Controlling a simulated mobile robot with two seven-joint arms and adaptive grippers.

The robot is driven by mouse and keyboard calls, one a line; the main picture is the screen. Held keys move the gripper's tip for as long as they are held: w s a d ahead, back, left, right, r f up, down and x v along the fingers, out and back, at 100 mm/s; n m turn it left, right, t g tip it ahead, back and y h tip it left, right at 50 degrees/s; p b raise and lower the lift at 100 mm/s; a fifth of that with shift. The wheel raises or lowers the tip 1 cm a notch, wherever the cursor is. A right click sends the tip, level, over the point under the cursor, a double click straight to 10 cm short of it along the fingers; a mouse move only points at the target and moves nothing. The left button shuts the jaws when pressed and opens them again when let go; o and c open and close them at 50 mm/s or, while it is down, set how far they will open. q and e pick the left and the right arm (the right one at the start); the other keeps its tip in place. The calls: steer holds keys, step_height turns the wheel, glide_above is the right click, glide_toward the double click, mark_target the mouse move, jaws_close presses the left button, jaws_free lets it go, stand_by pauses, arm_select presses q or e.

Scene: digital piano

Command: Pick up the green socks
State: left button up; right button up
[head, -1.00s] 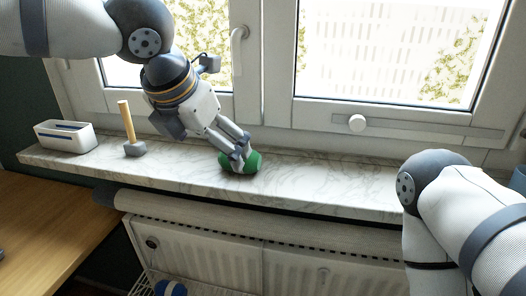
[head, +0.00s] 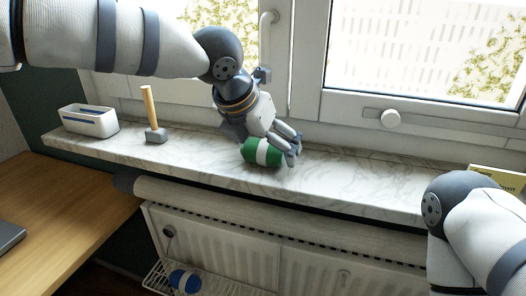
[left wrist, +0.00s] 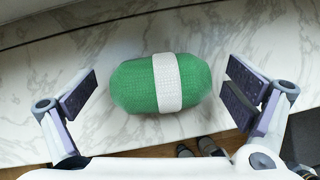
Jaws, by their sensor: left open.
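The green socks (head: 262,152) are a rolled bundle with a white band, lying on the marble window sill (head: 350,182). My left gripper (head: 293,150) is at the sill, right by the socks, and its fingers show on their right side. In the left wrist view the socks (left wrist: 160,83) lie between the two spread fingers of the left gripper (left wrist: 160,98), with a gap on each side. The left gripper is open and holds nothing. My right arm shows at the lower right, but its gripper is out of view.
A hammer (head: 151,115) stands head down on the sill, left of the socks. A white container (head: 90,122) is at the sill's left end. A yellow item (head: 497,178) lies at the right. The window frame (head: 430,124) rises behind. Blue-and-white socks (head: 184,281) lie on a low rack.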

arm_select(q)
steer(key=c, duration=1.2)
steer(key=shift+r, duration=0.1)
